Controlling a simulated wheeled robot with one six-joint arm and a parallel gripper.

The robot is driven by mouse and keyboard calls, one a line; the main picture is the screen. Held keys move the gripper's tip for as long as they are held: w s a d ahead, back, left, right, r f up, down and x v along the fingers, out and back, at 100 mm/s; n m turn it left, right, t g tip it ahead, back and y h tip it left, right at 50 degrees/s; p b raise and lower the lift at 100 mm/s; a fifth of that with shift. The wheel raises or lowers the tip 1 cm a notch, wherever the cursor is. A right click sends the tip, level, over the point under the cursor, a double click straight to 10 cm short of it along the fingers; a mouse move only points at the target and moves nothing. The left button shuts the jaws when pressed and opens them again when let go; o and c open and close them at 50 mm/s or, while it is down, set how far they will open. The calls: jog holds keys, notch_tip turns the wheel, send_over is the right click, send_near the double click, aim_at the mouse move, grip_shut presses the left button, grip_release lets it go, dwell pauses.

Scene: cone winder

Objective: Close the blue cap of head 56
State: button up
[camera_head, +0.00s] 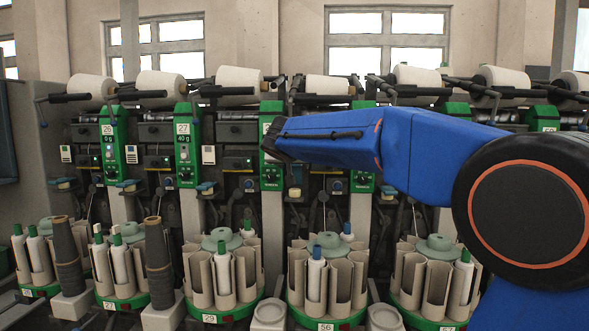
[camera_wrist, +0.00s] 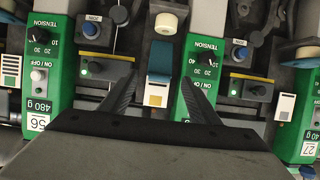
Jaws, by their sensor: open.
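In the wrist view, which is upside down, the label 56 (camera_wrist: 38,122) sits on the left green panel (camera_wrist: 35,75). A blue cap (camera_wrist: 160,58) shows between that panel and the middle green panel (camera_wrist: 203,60). Whether it stands open or shut I cannot tell. My gripper (camera_wrist: 160,82) is open and empty, its two dark fingers pointing toward the machine on either side of the cap in the picture. The gap in depth is unclear. In the head view my blue arm and gripper (camera_head: 270,140) cover part of the upper machine. The carousel labelled 56 (camera_head: 325,326) stands below.
Neighbouring heads flank it closely, with panel 27 (camera_head: 183,140) to the left in the head view. Bobbin carousels stand in front below, such as carousel 29 (camera_head: 209,319). White yarn cones (camera_head: 240,78) line the top.

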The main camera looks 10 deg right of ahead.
aim_at(295, 168)
jog(key=shift+x, duration=2.6)
jog(key=c, duration=1.4)
jog(key=shift+o, duration=0.2)
